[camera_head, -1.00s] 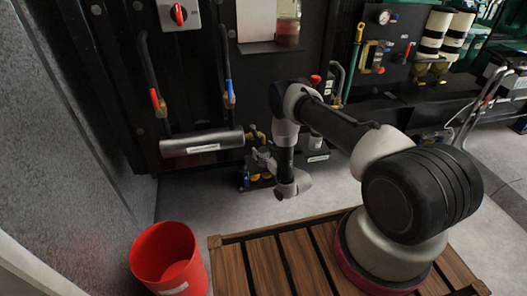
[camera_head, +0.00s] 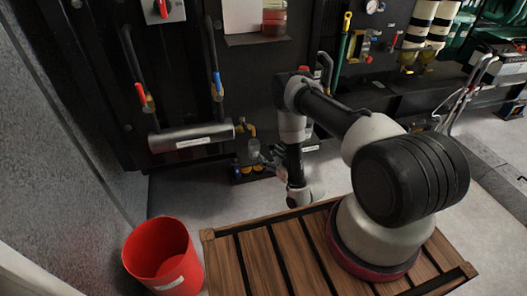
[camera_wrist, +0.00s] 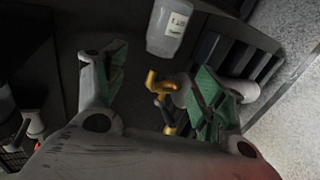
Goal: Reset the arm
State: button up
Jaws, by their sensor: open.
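My arm stands on the slatted wooden deck in the head view, its links folded forward and down. In that view its end hangs above the floor near the deck's far edge, and the fingers cannot be made out. In the wrist view my gripper (camera_wrist: 160,95) shows two green-padded fingers spread wide apart. Nothing is held between them. A yellow valve fitting (camera_wrist: 160,85) and a labelled clear container (camera_wrist: 172,25) show beyond the fingers, apart from them.
A red bucket (camera_head: 162,262) stands left of the wooden deck (camera_head: 255,262). A horizontal metal cylinder (camera_head: 190,139) and hoses are mounted on the dark panel (camera_head: 180,60). Small fittings (camera_head: 253,160) stand low before the panel. Grey floor (camera_head: 185,192) is clear between bucket and panel.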

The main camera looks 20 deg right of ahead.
jog(key=shift+s+d, duration=0.1)
jog(key=shift+s, duration=0.2)
